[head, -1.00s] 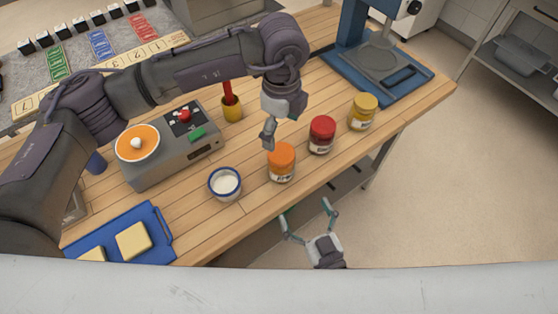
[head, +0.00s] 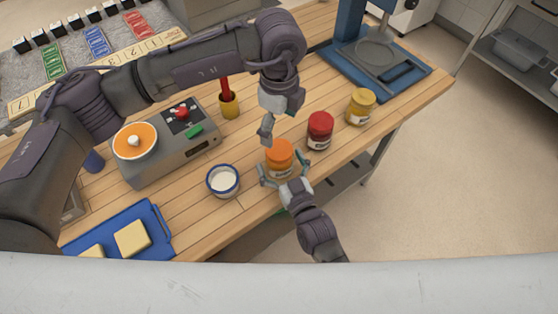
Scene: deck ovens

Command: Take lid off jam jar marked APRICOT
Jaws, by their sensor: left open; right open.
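The jam jar with an orange lid (head: 279,151) stands upright on the wooden table, its lid on; its label is too small to read. A red-lidded jar (head: 320,126) and a yellow-lidded jar (head: 361,103) stand to its right, towards the back. My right gripper (head: 283,172) is open at the near side of the orange-lidded jar, with one finger at each side of it; I cannot tell whether they touch. My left gripper (head: 266,138) hangs just behind and left of the orange lid, apart from it; its finger gap is hard to see from here.
A small white bowl with a blue rim (head: 223,181) stands left of the orange-lidded jar. A grey appliance (head: 170,150), a yellow cup (head: 229,106) and a blue tray (head: 158,222) are further left. A blue press (head: 405,86) stands at the back right.

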